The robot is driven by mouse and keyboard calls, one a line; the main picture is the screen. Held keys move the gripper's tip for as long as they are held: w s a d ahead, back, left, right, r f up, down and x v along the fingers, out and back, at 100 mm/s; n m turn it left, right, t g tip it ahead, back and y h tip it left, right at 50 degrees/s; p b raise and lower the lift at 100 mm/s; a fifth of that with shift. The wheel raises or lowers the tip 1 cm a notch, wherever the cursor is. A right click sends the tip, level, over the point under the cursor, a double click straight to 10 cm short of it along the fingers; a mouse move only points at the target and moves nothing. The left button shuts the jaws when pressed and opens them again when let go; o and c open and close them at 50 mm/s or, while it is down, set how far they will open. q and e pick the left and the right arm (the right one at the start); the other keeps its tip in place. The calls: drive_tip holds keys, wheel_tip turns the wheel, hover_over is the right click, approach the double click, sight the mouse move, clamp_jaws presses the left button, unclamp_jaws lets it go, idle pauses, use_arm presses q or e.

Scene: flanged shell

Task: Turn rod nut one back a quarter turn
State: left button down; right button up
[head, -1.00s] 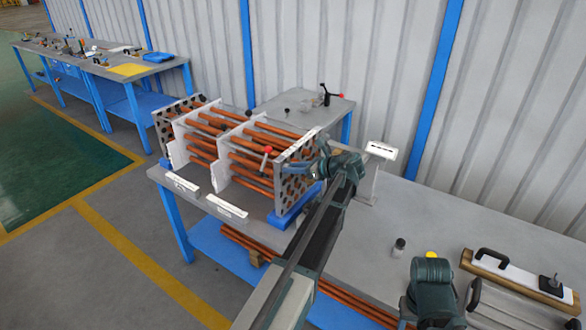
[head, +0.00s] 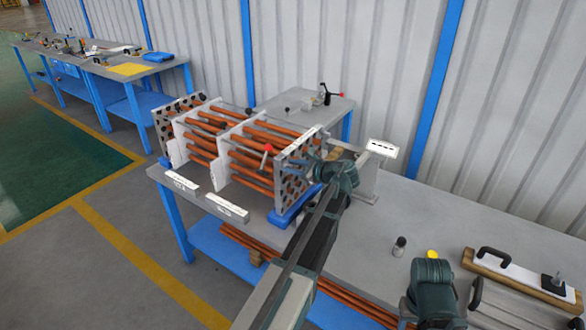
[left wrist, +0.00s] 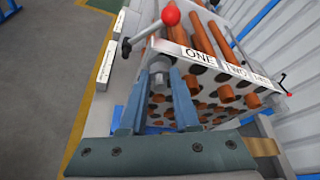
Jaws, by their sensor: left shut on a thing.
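The flanged shell's tube bundle has copper tubes (head: 262,143) running between perforated end plates. In the left wrist view the near end plate (left wrist: 205,98) has labels (left wrist: 198,55) reading ONE and TWO, with another partly readable. Rod nut one (left wrist: 158,66) is a small grey piece under the ONE label. My left gripper (left wrist: 157,92) has its fingers on either side of it and is shut on it; the contact is partly hidden. In the head view my left gripper (head: 314,169) is at the near end plate, mostly hidden by its own wrist. My right gripper is out of view.
A lever with a red ball (left wrist: 171,15) sticks out close to my left fingers. A stand with a white sign (head: 382,147) is right of the bundle. A small jar (head: 399,247) and a handled board (head: 520,270) lie on the bench.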

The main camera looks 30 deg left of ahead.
use_arm(q)
drive_tip(key=shift+s+a+f+n+t+y+b, duration=0.15)
drive_tip(key=shift+n+t+y+b, duration=0.35)
drive_tip(key=shift+n+b, duration=0.75)
drive_tip(key=shift+d+f+n+t+y+b, duration=0.15)
drive_tip(key=shift+n+t+b, duration=0.75)
drive_tip(key=shift+n, duration=0.6)
drive_tip(key=shift+s+a+f+n+t+y+b, duration=0.1)
drive_tip(key=shift+n+t+y+b, duration=0.4)
drive_tip(key=shift+n+b, duration=0.75)
drive_tip(key=shift+n, duration=0.3)
drive_tip(key=shift+r, duration=0.1)
drive_tip(key=c, duration=0.6)
unclamp_jaws()
drive_tip(key=shift+a, duration=0.15)
drive_tip(key=shift+c, duration=0.2)
drive_tip(key=shift+d, duration=0.2)
